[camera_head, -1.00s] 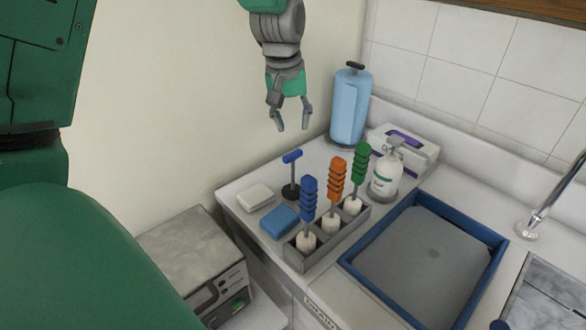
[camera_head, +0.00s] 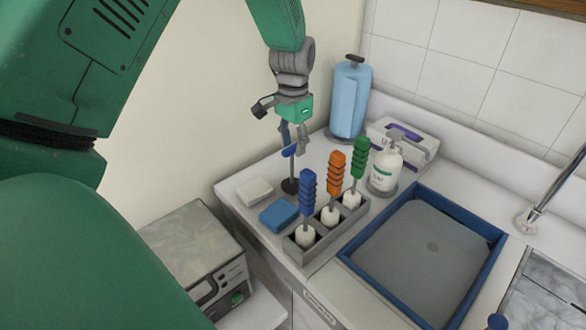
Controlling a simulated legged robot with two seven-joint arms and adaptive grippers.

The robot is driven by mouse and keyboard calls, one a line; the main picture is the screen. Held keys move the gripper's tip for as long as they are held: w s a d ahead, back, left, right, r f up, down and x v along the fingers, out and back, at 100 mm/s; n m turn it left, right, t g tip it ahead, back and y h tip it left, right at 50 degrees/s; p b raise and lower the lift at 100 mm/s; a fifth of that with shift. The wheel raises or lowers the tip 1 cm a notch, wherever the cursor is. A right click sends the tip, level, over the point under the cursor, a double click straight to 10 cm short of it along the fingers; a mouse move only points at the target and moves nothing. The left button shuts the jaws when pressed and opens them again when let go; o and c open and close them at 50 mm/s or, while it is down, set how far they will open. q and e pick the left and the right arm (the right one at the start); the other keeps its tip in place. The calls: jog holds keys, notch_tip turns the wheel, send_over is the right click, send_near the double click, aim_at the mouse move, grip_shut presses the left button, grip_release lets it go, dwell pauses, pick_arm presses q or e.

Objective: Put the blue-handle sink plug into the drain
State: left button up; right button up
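The sink plug stands upright on the counter, with a blue T-shaped handle (camera_head: 289,152) on a thin stem and a round black base (camera_head: 290,186). My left gripper (camera_head: 294,149) points down from above with its fingertips at the handle's height. The fingers look apart and partly cover the handle; whether they touch it I cannot tell. A blue-rimmed basin or tray (camera_head: 349,243) with a grey floor lies to the right. My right gripper is not in view.
A grey rack (camera_head: 312,260) with blue, orange and green handled brushes stands in front of the plug. A white block (camera_head: 255,192) and blue sponge (camera_head: 278,215) lie nearby. A blue roll (camera_head: 349,105), white bottle (camera_head: 386,168) and tissue box (camera_head: 425,147) stand behind. A faucet (camera_head: 540,212) is at right.

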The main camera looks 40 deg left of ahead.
pick_arm(q)
send_over(292, 183)
jog(key=shift+w+a+f+p, duration=0.15)
jog(key=shift+f+p, duration=0.1)
jog(key=shift+f, duration=1.15)
jog(key=shift+w+a+f+p, duration=0.1)
jog(key=shift+w+f+p, duration=0.1)
jog(key=shift+f, duration=1.15)
jog(key=shift+s, duration=0.1)
grip_shut()
